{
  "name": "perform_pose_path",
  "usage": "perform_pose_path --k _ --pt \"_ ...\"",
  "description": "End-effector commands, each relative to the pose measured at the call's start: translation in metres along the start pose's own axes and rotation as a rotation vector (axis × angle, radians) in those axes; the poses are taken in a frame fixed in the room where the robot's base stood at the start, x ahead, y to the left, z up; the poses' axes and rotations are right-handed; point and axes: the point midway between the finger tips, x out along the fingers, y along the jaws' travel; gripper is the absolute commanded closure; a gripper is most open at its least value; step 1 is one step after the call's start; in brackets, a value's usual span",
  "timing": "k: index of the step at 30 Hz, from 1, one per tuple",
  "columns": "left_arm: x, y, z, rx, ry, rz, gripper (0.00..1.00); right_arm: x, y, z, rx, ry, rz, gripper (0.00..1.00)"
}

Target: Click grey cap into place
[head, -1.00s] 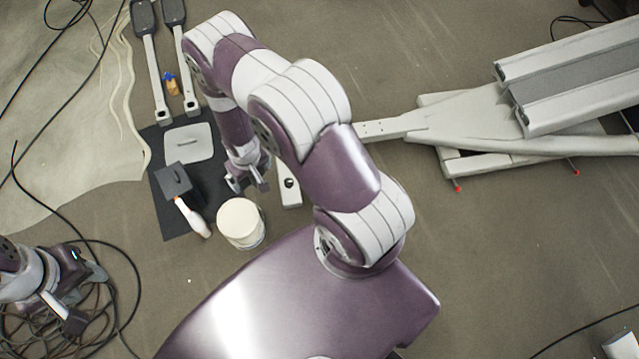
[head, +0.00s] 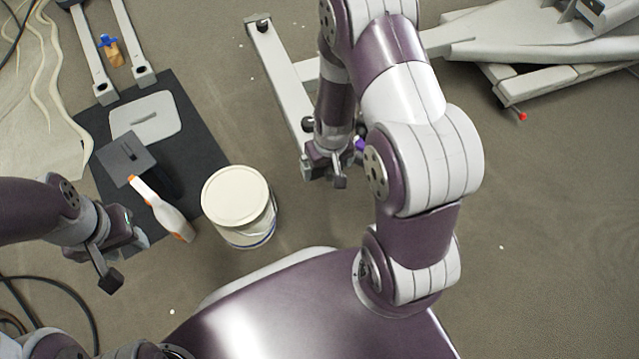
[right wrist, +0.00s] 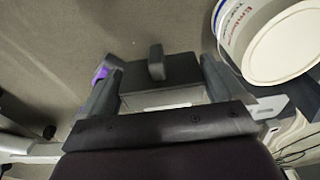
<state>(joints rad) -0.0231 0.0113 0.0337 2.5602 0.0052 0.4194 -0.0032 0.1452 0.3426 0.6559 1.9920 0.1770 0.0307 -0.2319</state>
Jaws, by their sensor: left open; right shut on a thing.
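My right gripper (head: 327,172) is low over the floor at the near end of a pale frame tube (head: 280,80), right of the white bucket. In the right wrist view, the right gripper (right wrist: 158,85) is shut on a dark grey block with a raised tab, apparently the grey cap (right wrist: 175,72). The head view hides most of this cap behind the gripper, so I cannot tell whether it touches the tube. My left gripper (head: 120,258) is open and empty, above the floor just off the dark mat's near left corner.
A white lidded bucket (head: 238,205) stands between my grippers. Large pale machine parts (head: 520,35) lie at upper right. Cables lie at left.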

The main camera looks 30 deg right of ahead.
Motion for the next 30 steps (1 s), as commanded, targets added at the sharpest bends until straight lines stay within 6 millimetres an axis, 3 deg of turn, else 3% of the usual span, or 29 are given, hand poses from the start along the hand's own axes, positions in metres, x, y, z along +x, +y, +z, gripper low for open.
perform_pose_path --k 1,4,16,30 --pt "0.024 0.0 0.003 0.0 0.001 0.0 0.54 0.021 0.001 0.004 0.003 0.001 0.0 0.34" --pt "0.032 0.0 0.003 0.0 0.002 0.0 0.54 0.025 0.002 0.007 0.005 0.001 -0.001 0.34" --pt "0.009 0.0 0.001 0.0 0.002 0.0 0.54 0.022 0.002 -0.016 0.006 0.0 -0.001 0.34" --pt "0.008 0.0 0.001 0.0 0.001 0.0 0.54 0.026 0.002 -0.021 0.006 0.0 -0.001 0.34"
